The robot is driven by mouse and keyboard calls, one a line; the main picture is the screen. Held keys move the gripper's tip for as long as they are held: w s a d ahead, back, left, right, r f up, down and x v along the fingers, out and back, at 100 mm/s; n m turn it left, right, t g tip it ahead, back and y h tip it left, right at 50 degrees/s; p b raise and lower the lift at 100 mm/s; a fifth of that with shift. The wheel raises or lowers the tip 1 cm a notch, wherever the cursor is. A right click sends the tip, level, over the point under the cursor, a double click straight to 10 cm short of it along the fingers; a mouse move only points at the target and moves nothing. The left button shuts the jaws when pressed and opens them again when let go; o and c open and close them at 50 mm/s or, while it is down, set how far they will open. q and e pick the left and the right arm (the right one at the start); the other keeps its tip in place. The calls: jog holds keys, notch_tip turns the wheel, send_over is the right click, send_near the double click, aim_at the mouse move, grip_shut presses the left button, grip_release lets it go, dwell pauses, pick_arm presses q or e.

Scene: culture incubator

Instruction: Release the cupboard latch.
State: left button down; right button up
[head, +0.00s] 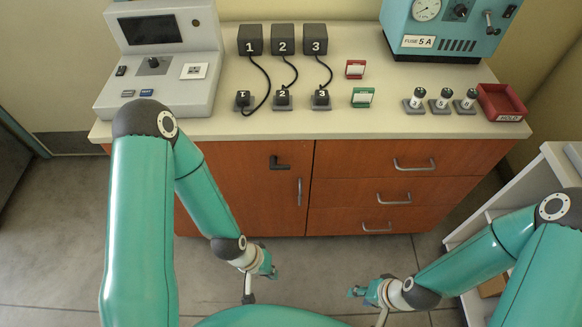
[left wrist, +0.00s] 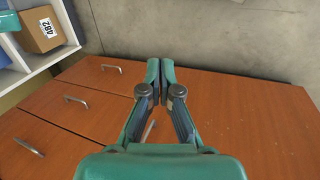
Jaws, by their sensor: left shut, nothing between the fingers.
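The cupboard latch (head: 279,162) is a dark L-shaped lever near the top right of the red-brown cupboard door (head: 235,190). Its long part lies about level. The door's grey upright handle (head: 299,191) is below it and to the right. My left gripper (head: 268,270) is low in front of the cupboard, apart from the latch. In the left wrist view its fingers (left wrist: 160,82) are shut and empty, pointing along the cupboard front. I cannot make out the latch in that view. My right gripper (head: 360,291) is low over the floor; its fingers are too small to read.
Drawers with grey handles (head: 413,163) are right of the door. The countertop (head: 350,122) above carries a console (head: 160,60), numbered blocks, a red tray (head: 502,102) and a teal fuse device (head: 440,30). A white shelf (head: 545,165) stands at the right. Floor is clear ahead.

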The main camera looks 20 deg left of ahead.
pick_arm(q)
jog(key=w+d+r+t+y+b, duration=0.1)
jog(key=w+r+t+y+b, duration=0.3)
jog(key=w+t+b, duration=0.9)
jog(key=w+a+r+y+b, duration=0.1)
jog(key=r+y+b, duration=0.1)
jog(key=r, duration=0.5)
jog(key=w+a+r+n+t+y+b, duration=0.1)
jog(key=w+r+y+b, duration=0.1)
jog(key=r, duration=0.5)
jog(key=shift+r+b, duration=0.15)
jog(key=shift+b, duration=0.5)
jog(key=shift+w, duration=0.15)
